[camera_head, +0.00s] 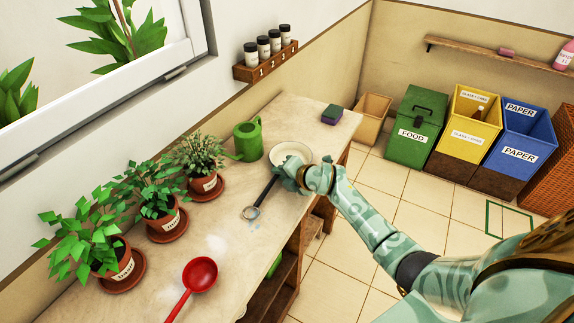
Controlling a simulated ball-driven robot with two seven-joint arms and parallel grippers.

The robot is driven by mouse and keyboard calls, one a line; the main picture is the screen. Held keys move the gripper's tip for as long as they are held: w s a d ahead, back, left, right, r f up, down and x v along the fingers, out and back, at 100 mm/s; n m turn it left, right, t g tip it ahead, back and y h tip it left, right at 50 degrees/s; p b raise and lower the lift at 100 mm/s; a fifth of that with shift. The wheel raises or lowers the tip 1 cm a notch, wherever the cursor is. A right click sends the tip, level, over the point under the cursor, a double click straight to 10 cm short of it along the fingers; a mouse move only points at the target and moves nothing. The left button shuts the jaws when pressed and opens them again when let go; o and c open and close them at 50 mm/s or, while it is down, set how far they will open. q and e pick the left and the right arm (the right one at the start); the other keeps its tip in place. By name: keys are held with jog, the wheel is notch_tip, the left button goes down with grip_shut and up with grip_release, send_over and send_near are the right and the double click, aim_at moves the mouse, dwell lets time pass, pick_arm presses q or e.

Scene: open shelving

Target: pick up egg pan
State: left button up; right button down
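A red pan (200,274) with a red handle lies at the counter's front. My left gripper is not in view.
A pale round dish (291,153) is just behind my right gripper. A green watering can (248,141) and several potted plants (163,215) line the wall side. A sponge (332,115) lies at the far end. Bins (417,127) stand beyond the counter.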

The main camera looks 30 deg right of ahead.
jog(key=shift+r, duration=0.1)
jog(key=shift+w+r, duration=0.1)
jog(key=shift+r, duration=0.1)
jog(key=r+p, duration=0.1)
jog(key=r, duration=0.1)
jog(key=r+p, duration=0.2)
jog(key=shift+s+d+r, duration=0.1)
jog(key=shift+s, duration=0.3)
jog(key=p+v, duration=0.4)
jog(key=v, duration=1.1)
jog(key=shift+s+a+r, duration=0.3)
jog(key=shift+a, duration=0.15)
